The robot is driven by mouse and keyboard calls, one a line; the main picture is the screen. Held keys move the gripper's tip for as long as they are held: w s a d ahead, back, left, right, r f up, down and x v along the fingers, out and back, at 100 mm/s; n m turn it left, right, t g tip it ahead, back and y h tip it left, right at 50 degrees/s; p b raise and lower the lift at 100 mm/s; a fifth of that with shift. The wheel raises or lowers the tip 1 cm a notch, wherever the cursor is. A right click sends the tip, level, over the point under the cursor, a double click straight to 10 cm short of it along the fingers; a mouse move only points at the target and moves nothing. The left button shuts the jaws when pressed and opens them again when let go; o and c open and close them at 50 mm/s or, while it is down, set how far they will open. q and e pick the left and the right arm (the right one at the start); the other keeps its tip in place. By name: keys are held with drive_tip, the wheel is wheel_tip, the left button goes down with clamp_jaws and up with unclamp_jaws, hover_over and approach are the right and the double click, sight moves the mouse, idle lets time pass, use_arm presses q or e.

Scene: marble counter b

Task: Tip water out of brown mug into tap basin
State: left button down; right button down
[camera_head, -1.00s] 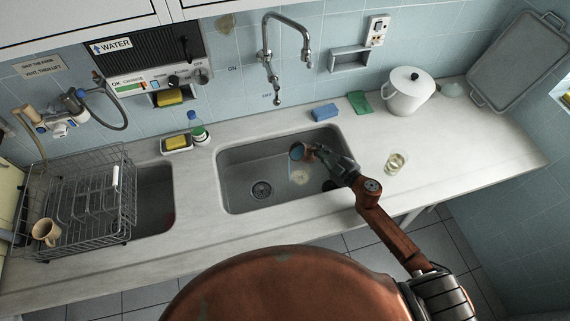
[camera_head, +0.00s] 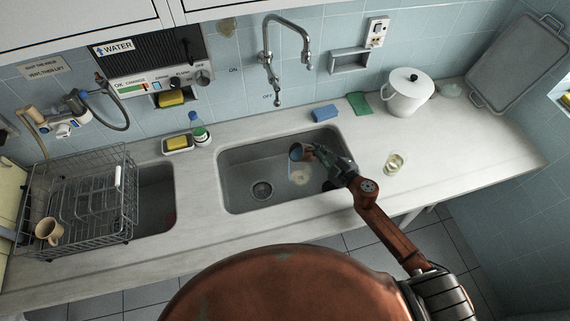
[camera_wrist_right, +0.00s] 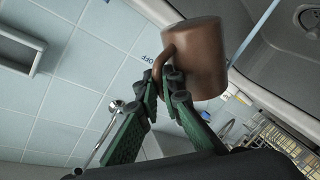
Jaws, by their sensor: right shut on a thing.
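The brown mug (camera_head: 296,152) is tipped over the tap basin (camera_head: 232,196), its dark bluish opening turned to the left. My right gripper (camera_head: 312,150) is shut on the mug's handle, to the right of the mug. In the right wrist view, the green fingers (camera_wrist_right: 164,88) pinch the handle of the brown mug (camera_wrist_right: 200,60). A pale, see-through patch of water (camera_head: 300,176) shows below the mug in the basin. The mug's inside is too small to tell how much water is in it. My left gripper is out of view.
The tap (camera_head: 270,60) hangs behind the basin. A drying rack (camera_head: 75,205) with a tan mug (camera_head: 48,231) stands at left. A glass (camera_head: 396,163), a white pot (camera_head: 408,92) and a blue sponge (camera_head: 325,113) stand on the counter. The right counter is mostly clear.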

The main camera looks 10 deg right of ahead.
drive_tip(key=shift+s+a+r+n+h+p, duration=0.1)
drive_tip(key=shift+a+r+n+h+p, duration=0.1)
drive_tip(key=shift+a+r+n+p, duration=0.45)
drive_tip(key=shift+r+n+h+p, duration=0.25)
drive_tip(key=shift+r+p, duration=0.1)
drive_tip(key=shift+p, duration=0.7)
drive_tip(key=shift+a+r+p, duration=0.1)
drive_tip(key=shift+p, duration=0.25)
